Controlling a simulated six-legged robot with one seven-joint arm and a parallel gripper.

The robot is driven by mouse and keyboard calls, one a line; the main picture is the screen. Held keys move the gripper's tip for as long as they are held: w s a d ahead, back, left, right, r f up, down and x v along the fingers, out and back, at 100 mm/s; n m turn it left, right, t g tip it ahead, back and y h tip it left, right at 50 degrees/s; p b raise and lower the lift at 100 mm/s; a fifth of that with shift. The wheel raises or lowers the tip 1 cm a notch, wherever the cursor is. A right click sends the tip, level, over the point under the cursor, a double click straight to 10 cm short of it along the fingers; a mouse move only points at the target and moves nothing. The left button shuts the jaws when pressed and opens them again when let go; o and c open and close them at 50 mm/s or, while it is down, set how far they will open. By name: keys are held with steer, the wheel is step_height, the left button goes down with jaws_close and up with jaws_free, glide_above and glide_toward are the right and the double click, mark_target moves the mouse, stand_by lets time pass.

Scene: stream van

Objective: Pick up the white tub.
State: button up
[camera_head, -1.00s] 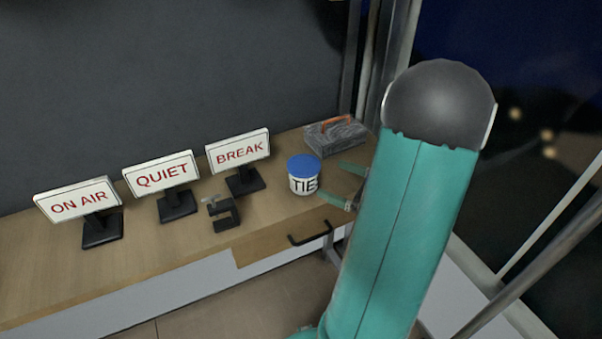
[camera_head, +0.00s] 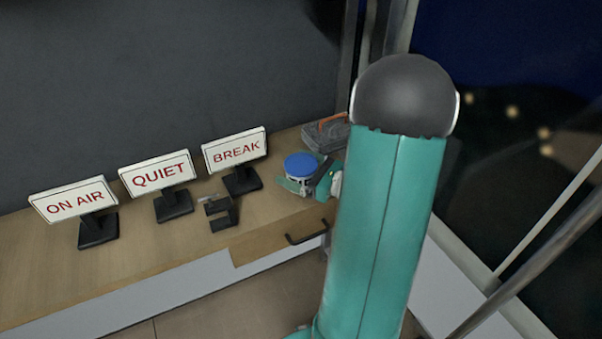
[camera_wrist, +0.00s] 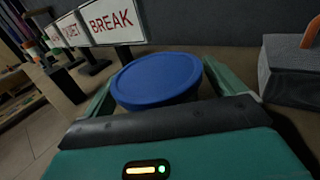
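The white tub with a blue lid (camera_head: 300,164) stands upright near the right end of the wooden counter. In the wrist view its blue lid (camera_wrist: 157,80) fills the middle, and the lid hides most of the white body. My gripper (camera_head: 304,184) is at the tub, with one teal finger showing on the tub's near left side. In the wrist view the fingers lie on either side of the tub, left and right. The fingertips are hidden by the lid, so I cannot tell if they touch the tub.
Three signs stand left of the tub: BREAK (camera_head: 236,150), QUIET (camera_head: 157,175) and ON AIR (camera_head: 74,200). A small dark clamp-like object (camera_head: 221,213) stands in front of them. A grey box with an orange handle (camera_head: 324,134) sits behind the tub. A drawer handle (camera_head: 307,233) is below.

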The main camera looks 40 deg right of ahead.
steer(key=c, duration=1.1)
steer(key=shift+r, duration=0.1)
